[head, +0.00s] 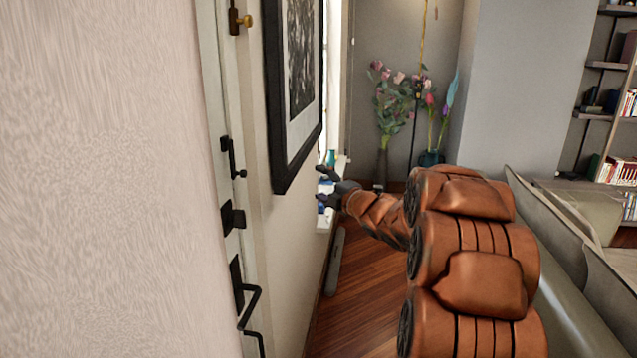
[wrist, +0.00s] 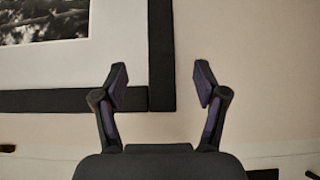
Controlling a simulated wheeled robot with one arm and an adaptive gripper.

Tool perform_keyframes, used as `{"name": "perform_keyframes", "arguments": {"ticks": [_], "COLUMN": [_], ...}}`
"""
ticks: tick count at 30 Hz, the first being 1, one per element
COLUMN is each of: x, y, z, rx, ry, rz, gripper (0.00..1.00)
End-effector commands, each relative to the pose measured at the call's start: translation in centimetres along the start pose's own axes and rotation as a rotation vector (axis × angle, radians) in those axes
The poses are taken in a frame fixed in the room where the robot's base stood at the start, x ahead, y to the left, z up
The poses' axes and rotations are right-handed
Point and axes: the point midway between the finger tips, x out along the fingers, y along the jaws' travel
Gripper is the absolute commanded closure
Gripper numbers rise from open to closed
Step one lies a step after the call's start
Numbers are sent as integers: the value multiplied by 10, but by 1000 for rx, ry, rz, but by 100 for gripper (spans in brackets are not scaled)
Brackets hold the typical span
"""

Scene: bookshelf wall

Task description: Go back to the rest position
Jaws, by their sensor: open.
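My gripper (head: 326,187) is at the end of my orange-brown arm, stretched forward in the middle of the head view. It points toward the wall below and beside a framed picture (head: 295,85). In the wrist view my gripper (wrist: 162,85) has its two fingers spread apart with nothing between them. Behind the fingers there is plain wall (wrist: 255,60) and the black corner of the picture frame (wrist: 160,60). I cannot tell how far the fingertips are from the wall.
A door with black handles (head: 232,215) is close on the left. A windowsill (head: 335,190) with small items lies near my gripper. Flower vases (head: 383,165) stand at the back. A sofa (head: 575,235) borders the right, bookshelves (head: 605,120) beyond. Wooden floor (head: 365,285) is open between.

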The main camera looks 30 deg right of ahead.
Motion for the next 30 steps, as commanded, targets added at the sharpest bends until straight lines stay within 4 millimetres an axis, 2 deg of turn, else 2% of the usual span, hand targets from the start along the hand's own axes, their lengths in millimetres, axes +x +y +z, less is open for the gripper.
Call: {"name": "perform_keyframes", "arguments": {"ticks": [19,24,30], "x": [0,-4,-30], "y": [-1,-10,-31], "z": [-3,-11,-27], "rx": [26,143,338], "ry": [-25,-137,-319], "rz": [-27,-131,-285], "gripper": [28,28,28]}}
